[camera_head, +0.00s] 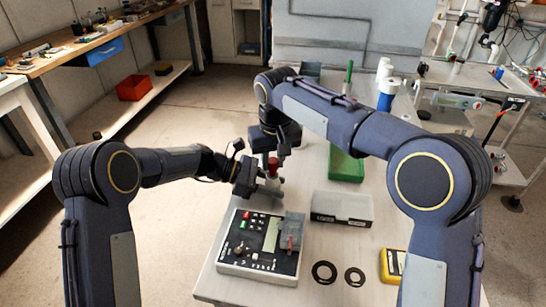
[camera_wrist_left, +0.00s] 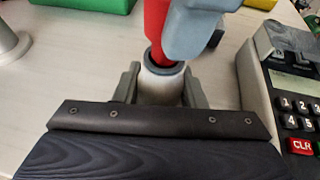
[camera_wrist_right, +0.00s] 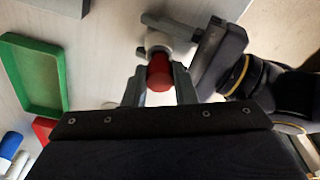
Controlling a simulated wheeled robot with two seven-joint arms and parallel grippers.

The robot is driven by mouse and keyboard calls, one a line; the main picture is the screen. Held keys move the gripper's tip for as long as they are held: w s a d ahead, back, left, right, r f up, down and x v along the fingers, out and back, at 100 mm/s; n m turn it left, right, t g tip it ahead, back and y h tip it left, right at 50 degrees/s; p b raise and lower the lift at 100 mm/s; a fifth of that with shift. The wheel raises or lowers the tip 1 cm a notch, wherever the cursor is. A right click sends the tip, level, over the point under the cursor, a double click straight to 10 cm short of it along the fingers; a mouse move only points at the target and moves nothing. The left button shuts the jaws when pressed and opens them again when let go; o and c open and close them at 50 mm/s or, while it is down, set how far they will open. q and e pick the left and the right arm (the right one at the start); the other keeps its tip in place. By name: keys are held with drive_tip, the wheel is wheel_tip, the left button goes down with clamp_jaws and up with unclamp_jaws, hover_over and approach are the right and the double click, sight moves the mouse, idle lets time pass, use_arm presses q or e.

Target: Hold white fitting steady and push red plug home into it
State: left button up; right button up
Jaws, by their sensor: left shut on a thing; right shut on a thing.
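The white fitting (camera_wrist_left: 160,86) stands upright between the fingers of my left gripper (camera_wrist_left: 158,88), which is shut on it. It is small in the head view (camera_head: 272,182), low over the table. The red plug (camera_wrist_left: 155,28) is above the fitting, with its lower end at the fitting's dark-rimmed opening; how deep it sits is hidden. My right gripper (camera_wrist_right: 160,84) is shut on the red plug (camera_wrist_right: 160,74), its grey finger partly covering the plug in the left wrist view. In the right wrist view the fitting (camera_wrist_right: 157,40) shows just beyond the plug, with my left gripper beside it.
A keypad control box (camera_head: 258,262) stands close in front of the grippers. A grey-white box (camera_head: 342,208), two black rings (camera_head: 324,262), a yellow meter (camera_head: 388,266) and a green tray (camera_head: 346,166) are to the right. Bare table lies between the control box and rings.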

drive_tip(key=shift+f, duration=1.1)
drive_tip(key=o, duration=1)
drive_tip(key=r, duration=0.4)
drive_tip(key=s+r, duration=0.1)
drive_tip(key=r, duration=0.6)
drive_tip(key=shift+s+d+r, duration=0.25)
drive_tip(key=shift+s+r, duration=0.1)
drive_tip(key=shift+r, duration=0.05)
drive_tip(key=shift+c, duration=0.3)
